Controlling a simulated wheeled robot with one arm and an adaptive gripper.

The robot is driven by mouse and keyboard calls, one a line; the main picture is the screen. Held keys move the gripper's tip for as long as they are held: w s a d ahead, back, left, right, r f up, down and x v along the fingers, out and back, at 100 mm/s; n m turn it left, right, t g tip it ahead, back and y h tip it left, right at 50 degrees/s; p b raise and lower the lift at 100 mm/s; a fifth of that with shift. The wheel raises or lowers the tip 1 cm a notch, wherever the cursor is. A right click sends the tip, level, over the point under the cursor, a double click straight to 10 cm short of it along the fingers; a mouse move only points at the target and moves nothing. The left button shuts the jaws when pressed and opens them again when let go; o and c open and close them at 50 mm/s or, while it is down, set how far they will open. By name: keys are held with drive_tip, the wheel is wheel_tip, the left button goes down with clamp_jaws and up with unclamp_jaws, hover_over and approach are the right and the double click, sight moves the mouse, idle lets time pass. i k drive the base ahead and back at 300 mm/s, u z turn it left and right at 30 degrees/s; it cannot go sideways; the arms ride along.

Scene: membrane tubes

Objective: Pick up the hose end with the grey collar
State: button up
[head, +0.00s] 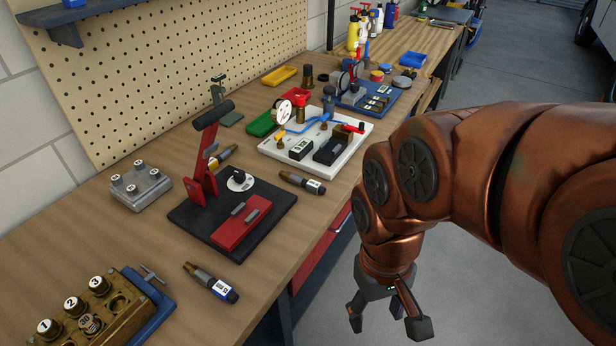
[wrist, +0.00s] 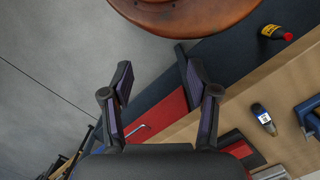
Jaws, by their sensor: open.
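My gripper (head: 388,316) hangs open and empty over the floor, to the right of the bench's front edge. In the wrist view its two fingers (wrist: 157,72) are spread with nothing between them. A blue hose (head: 306,127) curves over a white board (head: 273,155) on the bench, beside a round gauge (head: 284,111). A red-tipped fitting (head: 357,127) is near the board's right edge. The hose's ends are too small to make out, and I cannot tell which has a grey collar. My gripper is apart from all of these.
A black base (head: 188,217) with a red lever press stands in front of the board. Labelled dark cylinders (head: 302,182) (head: 211,282) lie on the wooden bench (head: 150,240). A brass block (head: 122,304) is at the near left, and a blue-based fixture (head: 383,109) stands farther back.

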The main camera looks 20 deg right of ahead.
sight(314, 187)
drive_tip(key=u, duration=1.4)
drive_tip(key=k, duration=0.5)
drive_tip(key=z, duration=0.45)
